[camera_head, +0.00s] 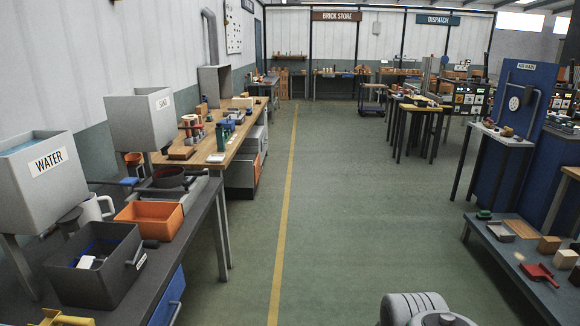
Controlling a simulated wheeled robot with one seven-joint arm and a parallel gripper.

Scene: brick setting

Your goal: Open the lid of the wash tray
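A dark grey open-topped bin (96,283) stands on the near end of the bench at the left. It has a handle and a small label on its right side, too small to read. It holds something blue and a small white object (88,262). It may be the wash tray, but I cannot tell for sure, and I cannot make out a lid on it. A rounded grey part of my own arm shows at the bottom, right of centre. My gripper is not in view.
A water tank (38,180) and a sand hopper (142,118) stand above the left bench. An orange bin (150,216) sits behind the grey bin. A low table (520,256) with bricks and a red scoop (538,274) is at right. The floor aisle (345,190) between is clear.

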